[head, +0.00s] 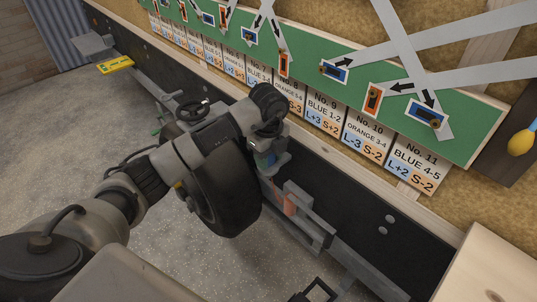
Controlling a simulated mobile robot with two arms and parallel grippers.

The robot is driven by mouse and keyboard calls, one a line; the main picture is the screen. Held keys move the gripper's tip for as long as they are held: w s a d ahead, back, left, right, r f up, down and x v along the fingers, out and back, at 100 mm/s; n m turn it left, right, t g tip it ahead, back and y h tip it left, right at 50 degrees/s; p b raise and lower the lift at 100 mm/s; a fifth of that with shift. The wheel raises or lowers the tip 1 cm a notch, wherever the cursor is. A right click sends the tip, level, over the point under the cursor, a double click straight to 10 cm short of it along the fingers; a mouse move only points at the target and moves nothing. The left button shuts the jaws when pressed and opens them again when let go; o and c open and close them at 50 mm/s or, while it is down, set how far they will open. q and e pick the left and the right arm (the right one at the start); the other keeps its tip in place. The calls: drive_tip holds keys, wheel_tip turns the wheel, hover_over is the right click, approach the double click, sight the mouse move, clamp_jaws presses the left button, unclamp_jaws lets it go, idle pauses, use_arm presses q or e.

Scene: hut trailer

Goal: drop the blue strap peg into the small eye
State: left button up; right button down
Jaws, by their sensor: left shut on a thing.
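My left gripper (272,166) points down beside the trailer's dark side rail, just right of the wheel. It is shut on a small blue piece (264,158), which looks like the blue strap peg; the fingers hide much of it. Below and right of it, a grey metal bracket (311,222) stands out from the rail, with an orange piece (290,204) at its left end. I cannot make out which opening is the small eye. My right gripper cannot be made out.
The black tyre (226,190) stands close left of my gripper. A green board (330,91) with strap diagrams and numbered cards (414,166) runs above the rail. A yellow plate (115,65) is at the far left. A pale wooden box (490,268) stands lower right.

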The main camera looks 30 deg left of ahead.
idle(0.3)
use_arm(q)
drive_tip(key=o, duration=1.1)
drive_tip(key=shift+c, duration=0.2)
wheel_tip(320, 180, up, 11)
drive_tip(key=shift+f+p, duration=0.1)
drive_tip(key=shift+p, duration=0.3)
